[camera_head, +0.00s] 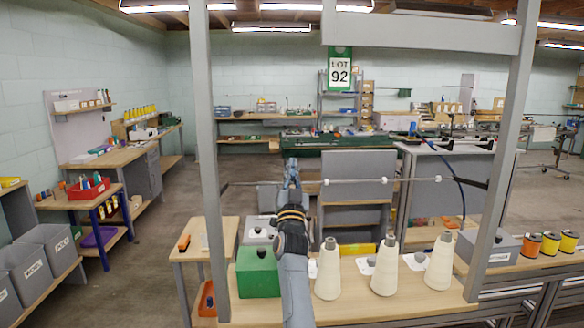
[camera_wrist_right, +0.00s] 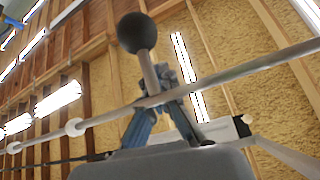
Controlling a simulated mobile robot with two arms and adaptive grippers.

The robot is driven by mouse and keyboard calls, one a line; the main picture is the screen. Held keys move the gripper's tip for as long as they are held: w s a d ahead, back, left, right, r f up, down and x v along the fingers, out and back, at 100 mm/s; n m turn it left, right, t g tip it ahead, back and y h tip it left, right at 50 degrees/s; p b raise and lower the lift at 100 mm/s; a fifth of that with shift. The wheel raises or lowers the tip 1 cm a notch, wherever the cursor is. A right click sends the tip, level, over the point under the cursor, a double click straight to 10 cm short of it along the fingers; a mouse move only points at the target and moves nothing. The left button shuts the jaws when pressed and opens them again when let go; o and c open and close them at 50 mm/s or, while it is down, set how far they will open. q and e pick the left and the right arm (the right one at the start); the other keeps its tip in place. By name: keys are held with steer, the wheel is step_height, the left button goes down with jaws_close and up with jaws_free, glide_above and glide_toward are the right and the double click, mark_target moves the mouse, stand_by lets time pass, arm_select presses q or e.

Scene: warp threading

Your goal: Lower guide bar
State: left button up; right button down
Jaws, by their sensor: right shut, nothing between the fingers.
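The guide bar (camera_head: 355,181) is a thin grey rod with white collars, running level across the tall grey frame (camera_head: 207,150). In the right wrist view the guide bar (camera_wrist_right: 240,68) crosses diagonally in front of the fingers. A black ball knob (camera_wrist_right: 137,33) on a short grey stem rises from the bar beside the fingertips. My right gripper (camera_head: 291,165) is at the bar, left of its middle. In the wrist view its blue-grey fingers (camera_wrist_right: 168,82) are closed together close to the stem; whether they touch it is unclear. My left gripper is out of view.
Several cream yarn cones (camera_head: 384,272) stand on the wooden bench right of my arm. A green box (camera_head: 257,272) sits left of it. The frame's uprights flank my arm; open floor lies at the left.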

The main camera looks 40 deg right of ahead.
steer(key=shift+w+d+f, duration=0.1)
steer(key=shift+w+f, duration=0.15)
steer(key=shift+f, duration=0.75)
step_height(320, 180, up, 5)
steer(key=p, duration=0.3)
steer(key=s+a+b, duration=0.3)
steer(key=s+a, duration=0.1)
steer(key=s, duration=0.3)
steer(key=shift+s+a+r, duration=0.2)
steer(key=shift+s+r, duration=0.2)
steer(key=shift+r, duration=0.05)
